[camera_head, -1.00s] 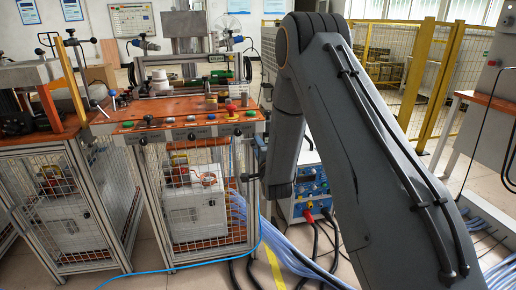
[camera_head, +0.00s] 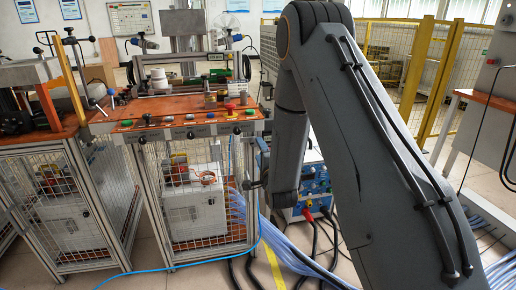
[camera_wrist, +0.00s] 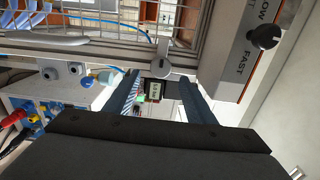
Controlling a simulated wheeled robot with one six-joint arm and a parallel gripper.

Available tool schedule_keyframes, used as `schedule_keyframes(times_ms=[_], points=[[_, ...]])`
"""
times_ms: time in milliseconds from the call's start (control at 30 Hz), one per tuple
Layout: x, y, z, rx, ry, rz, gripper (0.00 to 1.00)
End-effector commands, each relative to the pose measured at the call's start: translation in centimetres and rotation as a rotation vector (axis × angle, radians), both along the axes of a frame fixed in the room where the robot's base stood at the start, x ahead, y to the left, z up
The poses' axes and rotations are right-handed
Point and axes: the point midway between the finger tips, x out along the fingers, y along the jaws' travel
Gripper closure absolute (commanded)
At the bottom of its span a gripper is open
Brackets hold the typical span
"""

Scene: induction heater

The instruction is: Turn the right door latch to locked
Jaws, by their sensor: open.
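In the wrist view my gripper (camera_wrist: 162,80) is open, with one dark finger on each side of the picture's middle. A grey latch (camera_wrist: 162,64) with a rounded body and a narrow upper part shows between and just beyond the fingertips, by the metal frame of a mesh door. I see no finger closed on it, and cannot tell whether either touches it. In the head view my gripper (camera_head: 257,166) is at the right front post of the middle workstation (camera_head: 190,130). The latch cannot be made out there; I cannot tell its lock state.
A blue control box (camera_head: 314,185) with cables stands right of the workstation. Blue hoses (camera_head: 285,250) cross the floor. Yellow fencing (camera_head: 430,80) stands behind.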

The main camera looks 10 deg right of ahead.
Motion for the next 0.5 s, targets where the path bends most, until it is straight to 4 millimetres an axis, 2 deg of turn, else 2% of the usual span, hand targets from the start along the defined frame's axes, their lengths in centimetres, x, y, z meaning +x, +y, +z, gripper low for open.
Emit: schedule_keyframes(times_ms=[100,200,500], points=[[-1.7,0.0,0.0,0.0,0.001,0.0,0.5],[-2.6,0.0,0.0,0.0,0.0,0.0,0.5],[-3.1,0.0,0.0,0.0,-0.001,0.0,0.5]])
